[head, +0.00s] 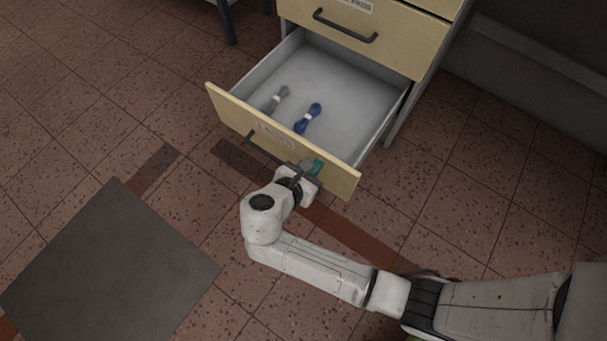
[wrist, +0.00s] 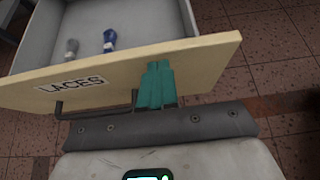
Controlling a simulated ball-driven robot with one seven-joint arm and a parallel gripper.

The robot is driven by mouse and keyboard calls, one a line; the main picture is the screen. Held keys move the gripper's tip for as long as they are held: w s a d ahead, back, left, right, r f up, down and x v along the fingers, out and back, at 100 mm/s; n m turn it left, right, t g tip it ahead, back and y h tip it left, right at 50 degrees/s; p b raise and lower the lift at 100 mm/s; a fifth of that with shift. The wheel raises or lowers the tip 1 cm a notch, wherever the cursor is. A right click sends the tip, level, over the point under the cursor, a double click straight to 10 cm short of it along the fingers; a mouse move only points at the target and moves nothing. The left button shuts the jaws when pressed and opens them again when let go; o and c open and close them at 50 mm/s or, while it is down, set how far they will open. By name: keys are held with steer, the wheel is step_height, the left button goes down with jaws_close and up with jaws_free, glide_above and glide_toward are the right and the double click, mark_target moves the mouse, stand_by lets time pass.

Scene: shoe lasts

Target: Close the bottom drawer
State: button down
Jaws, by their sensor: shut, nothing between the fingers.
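The bottom drawer (head: 225,104) stands pulled well out of the cabinet. Its pale yellow front carries a dark bar handle (head: 262,148) and a label that reads LACES (wrist: 72,86) in the wrist view. My gripper (head: 314,168) is at the drawer front, right of the middle, by the right end of the handle. In the wrist view its teal fingers (wrist: 155,86) are together and empty, close against the front panel. Whether they touch it I cannot tell. The handle (wrist: 90,114) runs to the left of the fingers, not between them.
A grey bundle of laces (head: 275,99) and a blue bundle (head: 308,119) lie inside the drawer. A shut drawer (head: 400,38) with its own handle is above. A dark grey plate or mat (head: 110,265) lies on the tiled floor at the left. Tiles in front are mostly clear.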

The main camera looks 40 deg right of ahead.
steer(key=shift+w+d, duration=0.15)
steer(key=shift+d, duration=0.4)
steer(key=shift+d, duration=0.25)
steer(key=w+d+p, duration=0.1)
steer(key=w+d, duration=0.2)
steer(key=d, duration=0.6)
steer(key=w+d+p, duration=0.2)
steer(key=w+d, duration=0.1)
steer(key=d, duration=0.7)
steer(key=w+d+p, duration=0.1)
steer(key=w+d, duration=0.2)
steer(key=d, duration=0.7)
steer(key=shift+w, duration=0.3)
